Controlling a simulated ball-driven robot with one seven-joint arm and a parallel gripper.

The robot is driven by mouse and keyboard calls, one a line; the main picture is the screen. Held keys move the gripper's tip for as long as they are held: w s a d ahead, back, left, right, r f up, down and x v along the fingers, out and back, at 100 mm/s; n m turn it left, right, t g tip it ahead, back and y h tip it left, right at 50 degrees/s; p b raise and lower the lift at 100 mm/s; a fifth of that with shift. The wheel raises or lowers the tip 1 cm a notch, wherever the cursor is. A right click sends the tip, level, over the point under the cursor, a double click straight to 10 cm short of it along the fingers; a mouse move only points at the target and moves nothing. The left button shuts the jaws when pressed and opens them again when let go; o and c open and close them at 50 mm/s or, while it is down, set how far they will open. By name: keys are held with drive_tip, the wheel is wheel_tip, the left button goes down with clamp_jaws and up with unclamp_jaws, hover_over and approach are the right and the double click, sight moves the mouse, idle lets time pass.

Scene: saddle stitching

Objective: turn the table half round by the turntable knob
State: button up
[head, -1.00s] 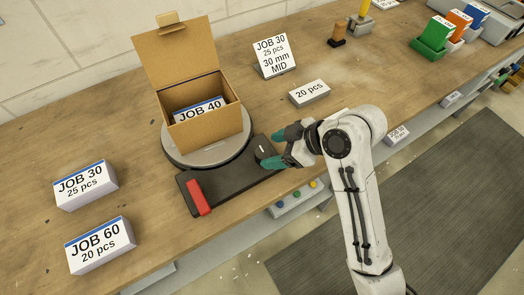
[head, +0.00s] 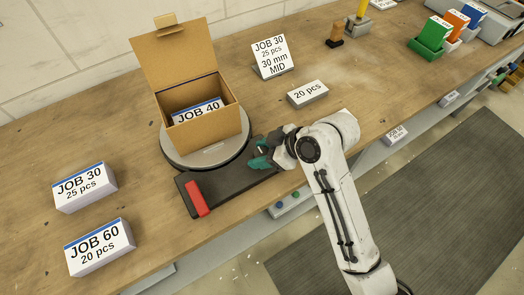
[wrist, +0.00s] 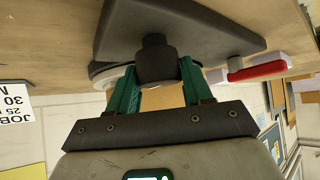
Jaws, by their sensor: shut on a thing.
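The dark turntable knob (wrist: 156,58) shows in the wrist view between the teal fingers of my gripper (wrist: 158,88). My gripper is shut on the knob. In the head view my gripper (head: 260,160) is at the right end of the base and hides the knob. An open cardboard box (head: 205,129) stands on the turntable, its flap raised at the back, with a JOB 40 stack (head: 198,111) inside.
JOB 30 (head: 85,187) and JOB 60 (head: 100,247) stacks lie at the left of the bench. A JOB 30 sign (head: 270,56) and a 20 pcs block (head: 308,93) stand right of the box. Bare bench top (head: 380,90) lies further right.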

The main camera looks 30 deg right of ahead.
drive_tip(key=c, duration=0.4)
drive_tip(key=shift+r+p, duration=0.15)
drive_tip(key=shift+p, duration=0.2)
drive_tip(key=shift+n+y, duration=0.3)
drive_tip(key=shift+n, duration=0.2)
drive_tip(key=o, duration=1)
drive_tip(key=shift+c, duration=0.2)
drive_tip(key=v, duration=1)
drive_tip(key=shift+d+r, duration=0.2)
drive_tip(key=shift+d, duration=0.05)
